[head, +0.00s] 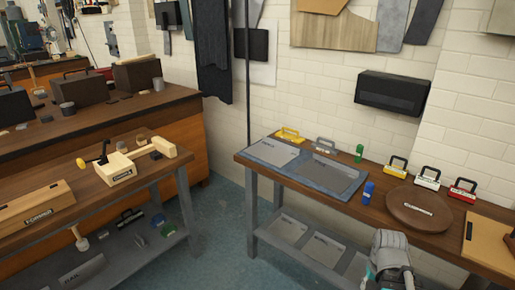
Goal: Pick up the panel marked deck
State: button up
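Several flat grey panels with small labels are in the head view, but the lettering is too small to tell which is marked deck. One light grey panel (271,152) and one darker panel (329,176) lie on a blue-grey mat or tray at the left of the right-hand workbench (385,217). More grey panels (287,230) lie on that bench's lower shelf. Another labelled panel (83,273) lies on the left bench's lower shelf. A grey and white part of my arm shows at the bottom right; my gripper does not show.
The left bench (90,203) carries wooden pieces and a mallet. Bare floor (222,240) lies between the benches.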

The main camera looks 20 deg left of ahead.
aim_at(278, 153)
jog(key=u, duration=0.4)
jog(key=i, duration=1.2)
jog(key=u, duration=0.35)
